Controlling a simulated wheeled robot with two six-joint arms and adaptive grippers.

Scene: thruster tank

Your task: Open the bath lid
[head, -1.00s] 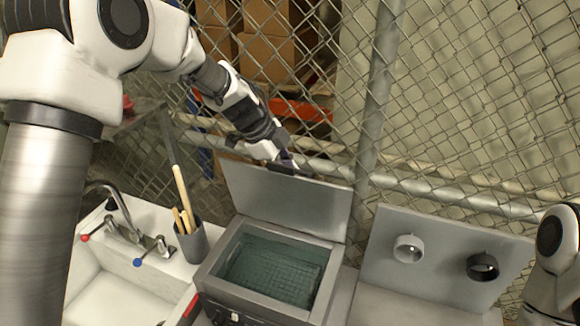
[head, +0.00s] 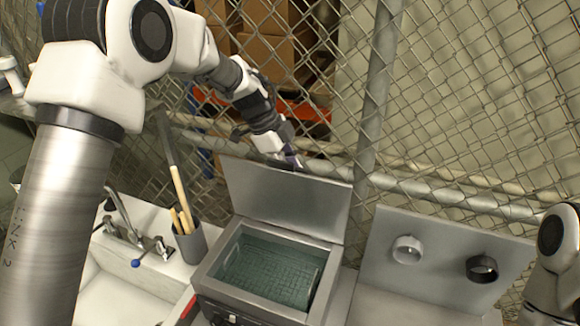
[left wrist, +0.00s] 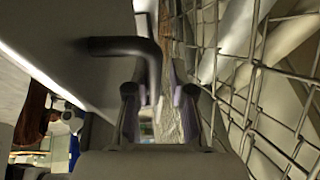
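The bath (head: 213,282) is a grey box with an open top and blue-green liquid inside, in the lower middle of the head view. Its flat grey lid (head: 285,203) stands raised, roughly upright, at the back edge. My left gripper (head: 291,160) is at the lid's top edge, partly hidden behind it. In the left wrist view the lid (left wrist: 65,60) is at left, with a dark bent handle (left wrist: 122,46) reaching between the fingers of my left gripper (left wrist: 158,105). The fingers are apart, with gaps beside the handle. My right gripper is out of view.
A wire fence (head: 480,110) stands close behind the lid and left arm. A sink with a tap (head: 125,215) and a grey cup (head: 190,243) of sticks are left of the bath. A panel with two rings (head: 440,255) is at right.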

